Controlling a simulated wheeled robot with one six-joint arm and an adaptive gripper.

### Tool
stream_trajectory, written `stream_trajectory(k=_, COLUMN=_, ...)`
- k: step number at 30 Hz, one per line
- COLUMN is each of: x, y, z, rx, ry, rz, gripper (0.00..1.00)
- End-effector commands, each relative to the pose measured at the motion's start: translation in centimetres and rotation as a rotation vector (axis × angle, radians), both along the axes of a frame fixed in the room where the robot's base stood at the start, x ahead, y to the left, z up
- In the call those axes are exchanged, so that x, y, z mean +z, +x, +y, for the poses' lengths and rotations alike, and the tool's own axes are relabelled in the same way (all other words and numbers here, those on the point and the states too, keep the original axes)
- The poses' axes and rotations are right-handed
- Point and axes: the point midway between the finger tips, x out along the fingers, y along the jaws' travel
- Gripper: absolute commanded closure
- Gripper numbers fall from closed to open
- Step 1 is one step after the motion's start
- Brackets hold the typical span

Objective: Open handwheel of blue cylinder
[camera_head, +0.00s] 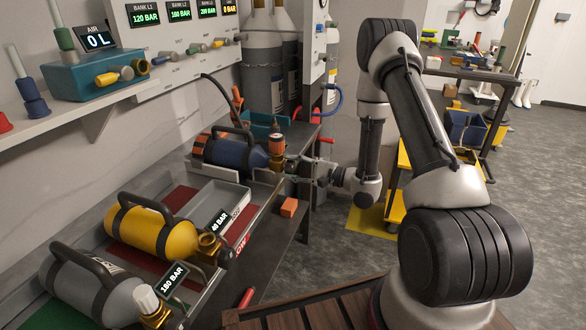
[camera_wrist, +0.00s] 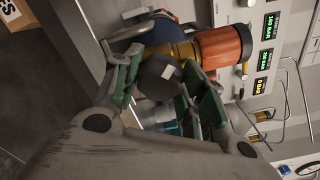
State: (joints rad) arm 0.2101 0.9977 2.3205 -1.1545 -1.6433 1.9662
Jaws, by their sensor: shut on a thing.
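The blue cylinder (camera_head: 232,153) lies on its side in a cradle at the far end of the bench, with orange bands and a black carrying handle. An orange cap (camera_head: 277,143) stands on its brass valve; the cap also shows in the wrist view (camera_wrist: 224,45). My gripper (camera_head: 290,164) reaches the valve end from the right. In the wrist view my gripper (camera_wrist: 168,86) has its green-padded fingers on both sides of a round black handwheel (camera_wrist: 160,76) with a white mark, and is shut on it. The finger contact is partly hidden.
A yellow cylinder (camera_head: 155,235) and a grey cylinder (camera_head: 88,286) lie nearer on the bench. An orange block (camera_head: 289,207) sits near the bench edge. A grey tray (camera_head: 222,196) lies beside the blue cylinder. A panel with pressure displays (camera_head: 188,55) hangs on the wall.

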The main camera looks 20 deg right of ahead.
Motion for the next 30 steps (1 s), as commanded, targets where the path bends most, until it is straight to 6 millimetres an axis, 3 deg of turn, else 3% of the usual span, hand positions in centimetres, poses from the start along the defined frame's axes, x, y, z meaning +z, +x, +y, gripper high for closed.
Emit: stream_trajectory(k=30, x=-0.1, y=-0.09, z=0.0, rx=0.001, ry=-0.569, rz=-0.773, gripper=0.83)
